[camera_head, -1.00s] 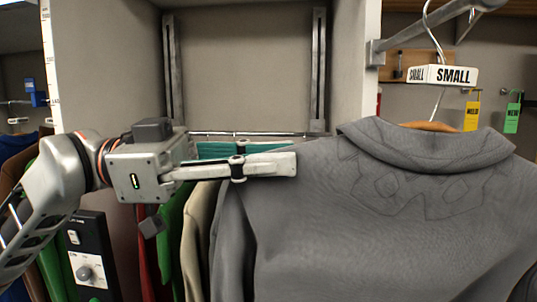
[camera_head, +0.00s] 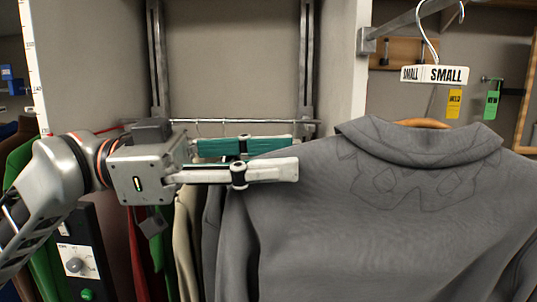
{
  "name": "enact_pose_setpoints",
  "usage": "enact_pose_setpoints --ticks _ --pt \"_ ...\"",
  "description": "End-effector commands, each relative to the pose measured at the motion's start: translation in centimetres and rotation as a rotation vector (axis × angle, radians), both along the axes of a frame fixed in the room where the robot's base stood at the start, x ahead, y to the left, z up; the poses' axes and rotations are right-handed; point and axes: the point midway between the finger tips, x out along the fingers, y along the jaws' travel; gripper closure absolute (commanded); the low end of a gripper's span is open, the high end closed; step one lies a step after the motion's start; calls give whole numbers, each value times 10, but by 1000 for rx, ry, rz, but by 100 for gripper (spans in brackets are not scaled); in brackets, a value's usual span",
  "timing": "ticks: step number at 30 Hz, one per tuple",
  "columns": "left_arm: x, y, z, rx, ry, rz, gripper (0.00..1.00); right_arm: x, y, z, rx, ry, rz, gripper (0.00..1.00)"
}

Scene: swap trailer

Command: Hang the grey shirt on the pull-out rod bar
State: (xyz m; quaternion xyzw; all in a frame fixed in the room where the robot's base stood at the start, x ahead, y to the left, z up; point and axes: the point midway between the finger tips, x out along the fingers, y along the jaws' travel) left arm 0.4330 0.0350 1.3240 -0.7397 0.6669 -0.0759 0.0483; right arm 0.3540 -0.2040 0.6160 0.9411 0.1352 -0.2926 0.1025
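The grey shirt (camera_head: 340,215) hangs on a brown hanger (camera_head: 422,123) in the right half, with a white SMALL tag (camera_head: 436,74) above its collar. My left gripper (camera_head: 293,156) is beside the shirt's left shoulder, in front of the closet. I see no grip on the shirt. My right gripper is out of view.
A closet rod (camera_head: 245,121) runs between two upright metal arms, with several garments hanging below. A black control box (camera_head: 78,245) with a knob stands at lower left. Yellow (camera_head: 455,104) and green (camera_head: 492,105) tags hang at right. A white panel edge (camera_head: 352,70) stands beside the bar.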

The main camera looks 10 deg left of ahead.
Motion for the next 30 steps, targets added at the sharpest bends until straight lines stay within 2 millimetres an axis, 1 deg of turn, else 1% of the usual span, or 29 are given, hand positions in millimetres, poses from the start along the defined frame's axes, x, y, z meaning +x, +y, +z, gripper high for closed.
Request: enact_pose_setpoints --ticks 7,11,14,24,27,30 --pt "0 0 -1 2 0 1 64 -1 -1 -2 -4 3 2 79" --pt "1 7 -1 0 1 3 64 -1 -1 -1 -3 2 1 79" --pt "0 21 -2 0 3 5 64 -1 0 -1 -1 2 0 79" --pt "-7 88 -6 1 4 4 64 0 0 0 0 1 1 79" --pt "-9 103 -6 0 4 3 64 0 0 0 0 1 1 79" --pt "-10 112 -6 0 2 2 64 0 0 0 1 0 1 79"
